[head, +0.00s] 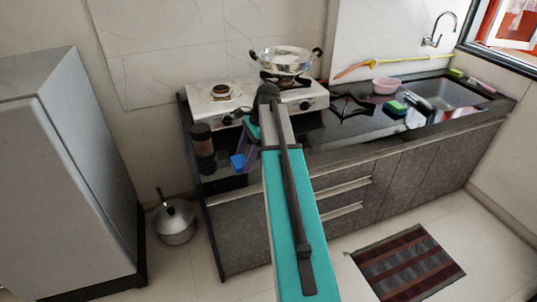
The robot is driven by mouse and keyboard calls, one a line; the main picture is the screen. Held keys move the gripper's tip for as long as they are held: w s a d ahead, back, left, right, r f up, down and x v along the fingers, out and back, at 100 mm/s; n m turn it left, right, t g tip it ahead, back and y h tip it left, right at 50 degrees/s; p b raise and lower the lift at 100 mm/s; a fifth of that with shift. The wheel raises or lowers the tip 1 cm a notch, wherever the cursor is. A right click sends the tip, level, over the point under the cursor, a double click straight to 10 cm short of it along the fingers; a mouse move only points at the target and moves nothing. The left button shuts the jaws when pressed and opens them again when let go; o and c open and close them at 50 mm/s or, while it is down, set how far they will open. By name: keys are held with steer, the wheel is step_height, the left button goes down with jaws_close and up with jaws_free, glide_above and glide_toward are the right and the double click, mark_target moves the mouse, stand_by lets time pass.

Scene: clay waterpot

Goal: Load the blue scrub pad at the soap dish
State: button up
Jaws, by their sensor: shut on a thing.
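My gripper (241,154) hangs at the far end of my teal arm, over the left front part of the dark counter. It is shut on the blue scrub pad (237,162), a small blue block at its tip. My arm hides part of the gripper, and its fingers are too small to make out. I cannot surely pick out the soap dish. Small green and blue items (396,107) lie on the counter left of the sink, near a pink bowl (386,85).
A white stove (222,99) with a steel pan (285,60) stands at the back. A dark jar (202,139) stands left of my gripper. The sink (447,94) and tap (437,40) are at the right. A lidded pot (174,221) and striped mat (407,263) lie on the floor.

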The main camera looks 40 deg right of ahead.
steer(key=w+a+n+g, duration=0.2)
steer(key=a+n, duration=0.3)
steer(key=a, duration=0.9)
steer(key=w+a+r+n+g, duration=0.1)
steer(key=a+n, duration=0.5)
steer(key=a, duration=0.7)
steer(key=shift+w+a+r+g+h, duration=0.2)
steer(key=shift+w+a+g+h, duration=0.2)
steer(key=shift+w+g, duration=0.15)
steer(key=shift+a, duration=0.1)
